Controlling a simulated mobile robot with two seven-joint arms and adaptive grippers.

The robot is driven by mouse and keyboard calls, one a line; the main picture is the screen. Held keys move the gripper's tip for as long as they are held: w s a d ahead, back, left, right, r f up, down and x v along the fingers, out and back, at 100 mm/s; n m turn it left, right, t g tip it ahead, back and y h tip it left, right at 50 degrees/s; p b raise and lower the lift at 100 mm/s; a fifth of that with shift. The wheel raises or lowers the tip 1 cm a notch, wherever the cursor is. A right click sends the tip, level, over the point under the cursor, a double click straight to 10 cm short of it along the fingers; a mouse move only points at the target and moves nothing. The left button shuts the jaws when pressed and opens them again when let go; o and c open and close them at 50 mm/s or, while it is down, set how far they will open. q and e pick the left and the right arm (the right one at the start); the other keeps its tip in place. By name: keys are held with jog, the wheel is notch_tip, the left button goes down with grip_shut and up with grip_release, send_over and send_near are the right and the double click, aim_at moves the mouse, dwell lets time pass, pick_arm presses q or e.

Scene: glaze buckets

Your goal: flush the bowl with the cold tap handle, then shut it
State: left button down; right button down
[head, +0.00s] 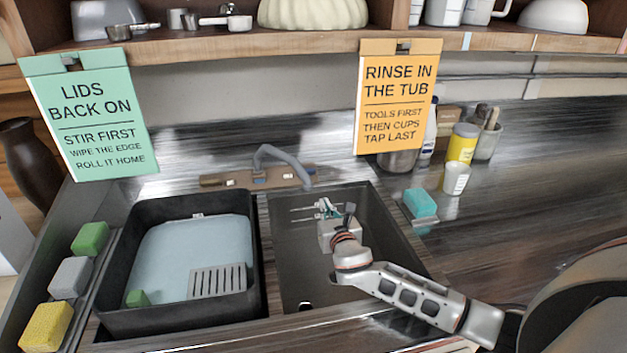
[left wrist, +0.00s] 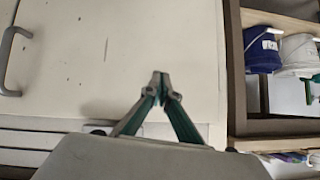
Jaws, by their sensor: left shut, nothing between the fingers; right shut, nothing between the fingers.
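The tap's grey curved spout (head: 283,158) rises behind the two basins, and its end hangs by the right basin (head: 288,270). The tap base (head: 240,180) has small handles; a blue mark (head: 259,178) shows on it, but handle positions are too small to tell. I see no clear water stream. My right gripper (head: 322,208) is shut and empty over the right basin, to the right of and in front of the spout, apart from the base. My left gripper (left wrist: 160,76) is shut and empty before a pale cabinet door (left wrist: 120,50), outside the head view.
A black tub (head: 118,260) at left holds pale blue water, a slotted grey plate (head: 217,281) and a green block (head: 137,298). Sponges (head: 90,238) line its left. A teal block (head: 420,203) and white cup (head: 456,178) stand right. Two signs hang above.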

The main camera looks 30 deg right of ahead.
jog(key=x, duration=0.7)
jog(key=shift+w+b, duration=0.3)
jog(key=shift+w, duration=0.05)
jog(key=w, duration=0.1)
jog(key=w+r, duration=0.1)
jog(key=w+d, duration=0.1)
jog(key=shift+r+p, duration=0.3)
jog(key=shift+w+d+r, duration=0.1)
jog(key=shift+w+r, duration=0.2)
jog(key=shift+w, duration=0.15)
